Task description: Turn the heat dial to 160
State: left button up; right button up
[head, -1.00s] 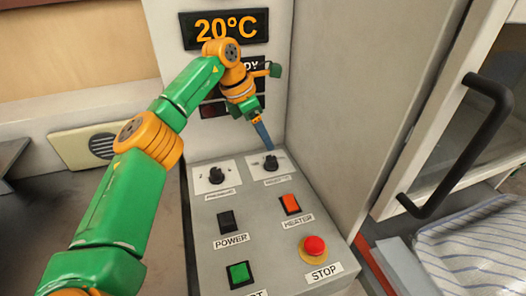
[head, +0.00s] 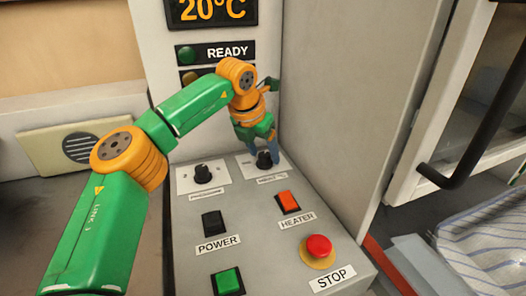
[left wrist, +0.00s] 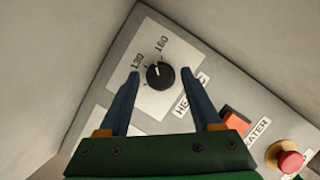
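The heat dial (head: 264,160) is a black round knob on a white plate at the back right of the grey control panel. In the left wrist view the dial (left wrist: 160,75) shows printed marks 130 and 160 beside it; its pointer looks turned toward the side of these marks, but its exact setting is too small to read. My left gripper (head: 266,153) comes down over the dial. In the left wrist view its blue fingers (left wrist: 161,72) are apart, one on each side of the dial, with visible gaps. My right gripper is not in view.
A second dial (head: 203,174) sits left of the heat dial. In front are the black power switch (head: 214,223), orange heater switch (head: 288,202), green button (head: 228,281) and red stop button (head: 319,246). A display (head: 212,9) reads 20°C. A tall grey wall (head: 335,110) stands close on the right.

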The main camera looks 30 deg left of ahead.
pick_arm(q)
grip_shut()
jog(key=m+p, duration=0.2)
jog(key=p, duration=0.1)
jog(key=r+m+h+p, duration=0.1)
jog(key=p, duration=0.2)
jog(key=shift+a+m+g+p, duration=0.15)
jog(key=shift+m+g+p, duration=0.15)
jog(key=shift+m+p, duration=0.1)
jog(key=shift+f+m+h, duration=0.25)
jog(key=shift+m+h, duration=0.05)
jog(key=shift+f, duration=0.2)
jog(key=shift+o, duration=0.9)
grip_release()
jog(key=shift+f, duration=0.1)
